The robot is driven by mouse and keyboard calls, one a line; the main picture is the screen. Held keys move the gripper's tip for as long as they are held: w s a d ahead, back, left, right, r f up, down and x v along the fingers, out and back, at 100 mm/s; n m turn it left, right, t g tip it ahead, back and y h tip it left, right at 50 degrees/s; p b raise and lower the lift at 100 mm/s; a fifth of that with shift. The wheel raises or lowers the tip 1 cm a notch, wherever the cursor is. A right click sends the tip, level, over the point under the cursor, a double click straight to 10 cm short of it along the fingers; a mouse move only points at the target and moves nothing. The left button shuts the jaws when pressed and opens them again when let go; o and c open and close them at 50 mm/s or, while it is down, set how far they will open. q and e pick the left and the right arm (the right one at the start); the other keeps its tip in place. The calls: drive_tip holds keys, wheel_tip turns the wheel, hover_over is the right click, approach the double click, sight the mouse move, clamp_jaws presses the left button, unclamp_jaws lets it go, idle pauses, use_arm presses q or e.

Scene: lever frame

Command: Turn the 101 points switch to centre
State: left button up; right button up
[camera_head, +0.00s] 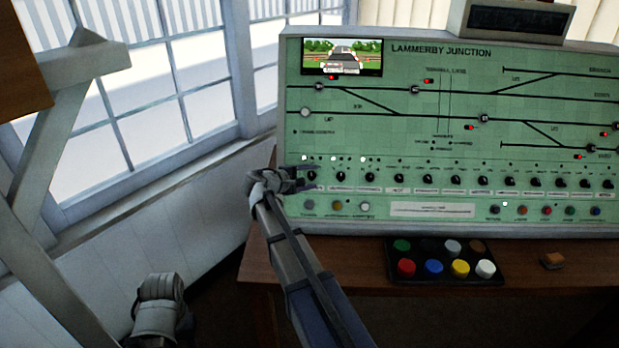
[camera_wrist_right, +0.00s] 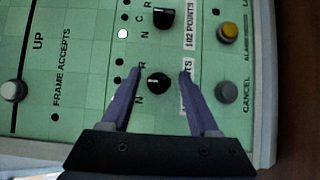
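The 101 points switch (camera_head: 312,177) is the leftmost black knob in the row on the green panel. In the right wrist view this black knob (camera_wrist_right: 158,84) sits between the purple fingers of my right gripper (camera_wrist_right: 157,78). The fingers stand apart, one on each side, with visible gaps to the knob. Its label is mostly covered by a finger; only "TS" shows. N and R marks show beside it; I cannot tell exactly where its pointer points. In the head view my right gripper (camera_head: 314,177) is at the panel's left end.
The 102 points knob (camera_wrist_right: 162,17) is close beside, with a lit white lamp (camera_wrist_right: 122,34). A yellow button (camera_wrist_right: 228,33) and a grey cancel button (camera_wrist_right: 227,89) lie below the row. A tray of coloured buttons (camera_head: 443,272) and an orange-brown block (camera_head: 552,260) rest on the desk.

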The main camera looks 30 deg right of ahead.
drive_tip(key=shift+o, duration=0.3)
drive_tip(key=p+v, duration=0.3)
drive_tip(key=v, duration=0.5)
drive_tip(key=shift+d, duration=0.1)
drive_tip(key=s+a+f+m+g+y+p, duration=0.1)
drive_tip(key=s+a+f+y, duration=0.2)
drive_tip(key=s+a, duration=0.5)
drive_tip(key=s+a+f+m+g+y+p, duration=0.1)
drive_tip(key=s+a+f+y+p, duration=0.1)
drive_tip(key=s+a+y, duration=0.3)
drive_tip(key=s+a+f+m+g+y+p, duration=0.1)
drive_tip(key=s+a+f+g+y, duration=0.1)
drive_tip(key=s+a, duration=1)
drive_tip(key=a+f+y, duration=0.1)
drive_tip(key=a+f, duration=0.1)
drive_tip(key=a, duration=0.2)
drive_tip(key=shift+s+a+y, duration=0.25)
drive_tip(key=shift+a+y, duration=0.05)
drive_tip(key=shift+y, duration=0.1)
